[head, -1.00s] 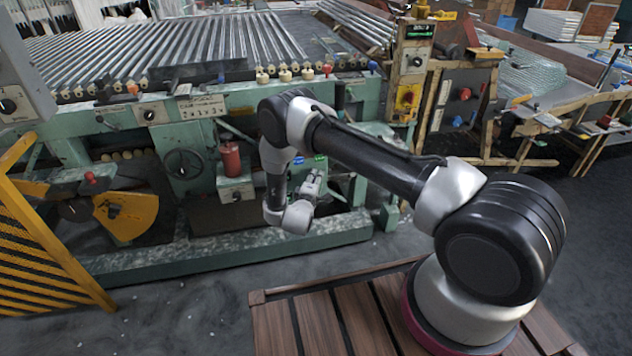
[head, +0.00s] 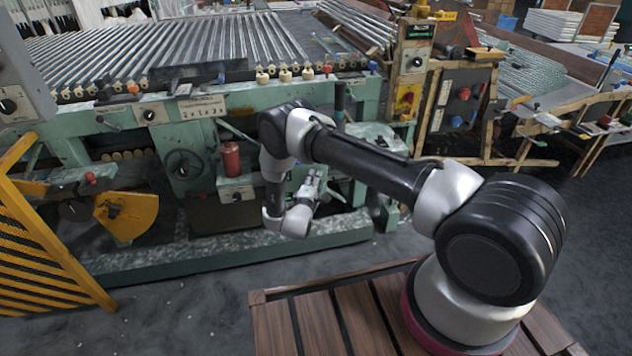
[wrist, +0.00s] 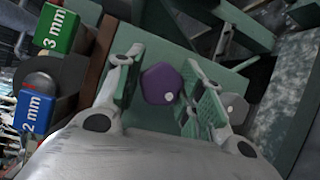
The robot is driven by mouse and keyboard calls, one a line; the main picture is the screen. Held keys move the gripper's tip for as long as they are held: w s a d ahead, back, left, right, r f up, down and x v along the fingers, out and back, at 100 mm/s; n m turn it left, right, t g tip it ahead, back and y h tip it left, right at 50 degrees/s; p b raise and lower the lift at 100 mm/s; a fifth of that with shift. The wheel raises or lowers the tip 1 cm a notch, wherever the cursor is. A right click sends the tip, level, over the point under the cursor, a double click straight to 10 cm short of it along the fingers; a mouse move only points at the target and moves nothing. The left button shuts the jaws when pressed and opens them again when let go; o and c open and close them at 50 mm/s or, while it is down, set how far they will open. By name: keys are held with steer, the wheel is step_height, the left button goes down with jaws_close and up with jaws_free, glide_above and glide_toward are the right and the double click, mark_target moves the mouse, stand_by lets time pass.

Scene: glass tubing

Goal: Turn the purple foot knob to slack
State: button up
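The purple foot knob (wrist: 162,84) shows in the wrist view as a faceted purple knob with a small pale spot near its lower edge. It stands against a green machine panel (wrist: 165,52). My gripper (wrist: 166,90) has one finger on each side of the knob, with the fingers apart. The knob lies between the pads, close to both; I cannot tell whether either pad touches it. In the head view my gripper (head: 312,187) is at the lower front of the green machine, and the knob is hidden there.
In the wrist view a green "3 mm" block (wrist: 56,30) and a blue "2 mm" block (wrist: 36,110) sit left of the fingers. A grey round part (wrist: 235,106) is just beyond the right finger. In the head view a red cylinder (head: 231,159) stands left of my arm.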

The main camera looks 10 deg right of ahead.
steer(key=o, duration=0.4)
steer(key=v, duration=1.2)
